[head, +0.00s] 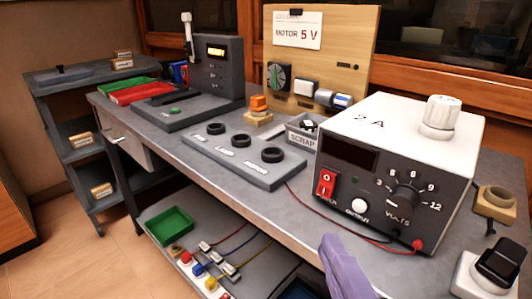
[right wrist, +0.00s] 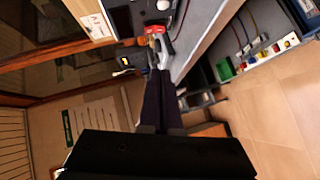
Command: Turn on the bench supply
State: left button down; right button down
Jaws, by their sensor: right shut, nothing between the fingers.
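The bench supply (head: 400,170) is a white-topped box with a dark front at the right of the bench in the head view. Its red power switch (head: 326,183) is at the front's lower left, with an "O" mark on its upper part. The display (head: 348,153) above is dark. A white output button (head: 359,206) and a black volts dial (head: 404,199) are to the right. My right gripper (head: 334,246) is shut and empty, below and in front of the switch, apart from it. Its dark fingers (right wrist: 160,95) also show in the right wrist view. My left gripper is out of view.
A panel with three round rings (head: 244,150) lies left of the supply, beside a grey scrap bin (head: 302,132). A red wire (head: 340,233) runs along the bench front to the supply. A lower shelf holds a green tray (head: 170,228) and coloured parts.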

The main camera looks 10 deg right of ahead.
send_near(320, 191)
jog(key=w+a, duration=0.3)
jog(key=shift+w+d+f, duration=0.25)
jog(key=shift+w+d, duration=0.35)
jog(key=shift+w+d+f, duration=0.25)
jog(key=shift+w+d, duration=0.35)
jog(key=shift+w, duration=0.05)
jog(key=shift+w+d+f, duration=0.2)
jog(key=shift+w+d, duration=0.1)
jog(key=shift+d, duration=0.1)
jog(key=shift+f+b, duration=0.15)
jog(key=shift+b, duration=0.35)
jog(key=b, duration=0.1)
jog(key=f+b, duration=0.1)
jog(key=b, duration=0.1)
jog(key=shift+w+d+f+n+t, duration=0.15)
jog(key=shift+d+n+t, duration=0.05)
jog(key=shift+n+t, duration=0.1)
jog(key=shift+r+p, duration=0.55)
jog(key=shift+r, duration=0.05)
